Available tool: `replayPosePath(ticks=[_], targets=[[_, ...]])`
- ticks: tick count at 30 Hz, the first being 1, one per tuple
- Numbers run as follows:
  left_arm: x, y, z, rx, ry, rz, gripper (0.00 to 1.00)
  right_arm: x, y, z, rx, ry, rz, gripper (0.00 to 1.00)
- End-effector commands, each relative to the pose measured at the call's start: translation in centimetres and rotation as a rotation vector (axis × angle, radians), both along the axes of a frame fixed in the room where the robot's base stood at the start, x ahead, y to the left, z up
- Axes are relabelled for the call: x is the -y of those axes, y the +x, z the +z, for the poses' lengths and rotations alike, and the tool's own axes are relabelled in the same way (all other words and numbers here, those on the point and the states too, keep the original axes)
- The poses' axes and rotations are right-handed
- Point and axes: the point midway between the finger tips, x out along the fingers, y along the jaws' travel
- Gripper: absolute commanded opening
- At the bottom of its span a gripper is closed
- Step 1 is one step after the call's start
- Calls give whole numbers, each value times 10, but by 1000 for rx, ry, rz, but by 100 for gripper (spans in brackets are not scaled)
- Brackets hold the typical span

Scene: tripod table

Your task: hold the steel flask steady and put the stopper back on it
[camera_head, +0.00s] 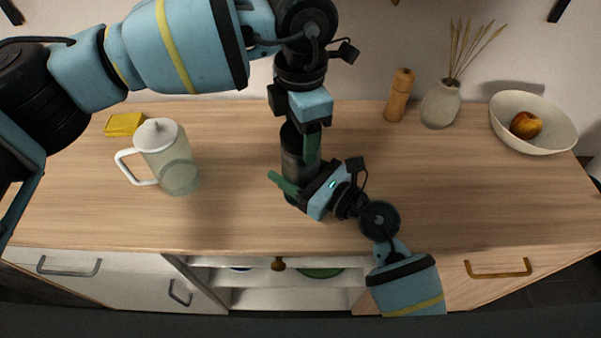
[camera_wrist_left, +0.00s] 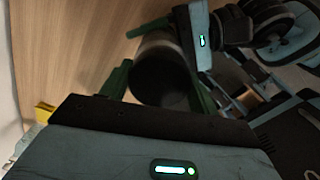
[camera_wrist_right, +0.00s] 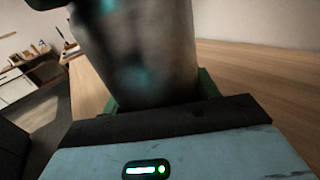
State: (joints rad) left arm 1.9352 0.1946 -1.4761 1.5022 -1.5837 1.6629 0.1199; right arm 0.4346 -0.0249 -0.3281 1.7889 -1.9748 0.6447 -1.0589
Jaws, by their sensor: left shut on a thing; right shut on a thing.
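The steel flask (camera_head: 294,167) stands upright on the wooden counter, dark grey in the head view. My right gripper (camera_head: 299,181) is shut around its body from the front right. In the right wrist view the shiny flask wall (camera_wrist_right: 150,55) fills the space between the green fingers. My left gripper (camera_head: 302,143) reaches down from above and is shut on the dark round stopper (camera_wrist_left: 160,80) at the flask's top. The stopper is in line with the flask; whether it is fully seated I cannot tell. The left fingers partly hide it in the head view.
A lidded glass jug (camera_head: 168,152) and a yellow block (camera_head: 124,124) stand at the left. A wooden mill (camera_head: 399,95), a vase (camera_head: 440,104) and a white bowl (camera_head: 540,143) with a fruit (camera_head: 525,125) stand at the back right. The counter's right front is clear.

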Motion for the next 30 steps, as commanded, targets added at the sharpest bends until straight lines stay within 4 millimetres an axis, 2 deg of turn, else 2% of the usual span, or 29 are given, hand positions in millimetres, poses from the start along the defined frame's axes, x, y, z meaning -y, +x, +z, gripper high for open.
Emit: replayPosePath(ticks=[21,26,27,30], targets=[[0,0,-1,1,1,-1158,33,0,0,-1,-3,0,0,0],[0,0,-1,1,1,-1178,33,0,0,-1,-3,0,0,0],[0,0,-1,1,1,-1178,63,0,0,-1,-3,0,0,0],[0,0,-1,1,1,-1177,76,0,0,-1,-3,0,0,0]])
